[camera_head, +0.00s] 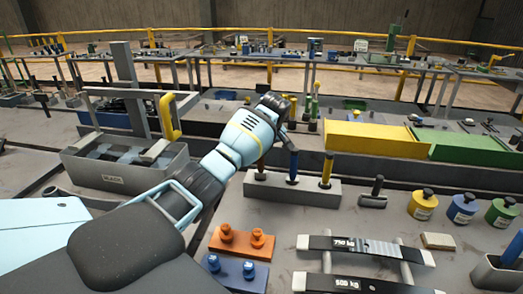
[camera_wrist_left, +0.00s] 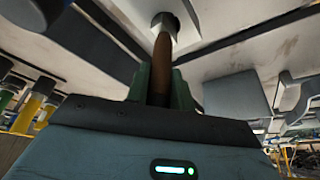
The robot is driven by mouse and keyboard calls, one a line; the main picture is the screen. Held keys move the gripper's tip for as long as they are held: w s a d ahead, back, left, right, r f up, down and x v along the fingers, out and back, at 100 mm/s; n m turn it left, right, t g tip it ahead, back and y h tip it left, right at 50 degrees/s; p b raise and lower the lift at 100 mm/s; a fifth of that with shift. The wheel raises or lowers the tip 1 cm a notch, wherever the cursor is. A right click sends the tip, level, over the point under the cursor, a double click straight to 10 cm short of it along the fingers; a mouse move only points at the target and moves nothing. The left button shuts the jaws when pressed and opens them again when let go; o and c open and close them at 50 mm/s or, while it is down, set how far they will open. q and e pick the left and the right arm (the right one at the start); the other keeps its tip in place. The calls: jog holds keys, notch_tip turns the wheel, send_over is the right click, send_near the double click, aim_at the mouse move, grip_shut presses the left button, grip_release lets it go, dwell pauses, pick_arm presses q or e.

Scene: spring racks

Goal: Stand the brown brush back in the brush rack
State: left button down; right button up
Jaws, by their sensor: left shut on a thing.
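The brush rack (camera_head: 305,193) is a long grey block in the middle of the head view. A blue-handled brush (camera_head: 293,165) and a yellow-handled brush (camera_head: 327,168) stand upright in it. My left gripper (camera_head: 276,120) is above the rack's left end, shut on the brown brush (camera_wrist_left: 161,55). In the wrist view the brown shaft lies between the green finger pads, with a pale collar at its far end. In the head view the brown brush (camera_head: 261,163) is roughly upright at the left hole; my gripper hides its upper part. I cannot tell how deep it sits. My right gripper is out of view.
A grey bin (camera_head: 125,175) stands left of my arm. Yellow (camera_head: 375,138) and green boxes are behind the rack. Orange and blue peg blocks and a spring-like rack (camera_head: 370,248) lie in front. Coloured pots (camera_head: 422,205) stand at right.

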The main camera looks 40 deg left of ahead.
pick_arm(q)
jog(key=shift+f, duration=0.8)
jog(key=c, duration=0.6)
grip_release()
jog(key=shift+c, duration=0.2)
jog(key=shift+r, duration=0.1)
jog(key=shift+r, duration=3.45)
jog(key=shift+f, duration=0.15)
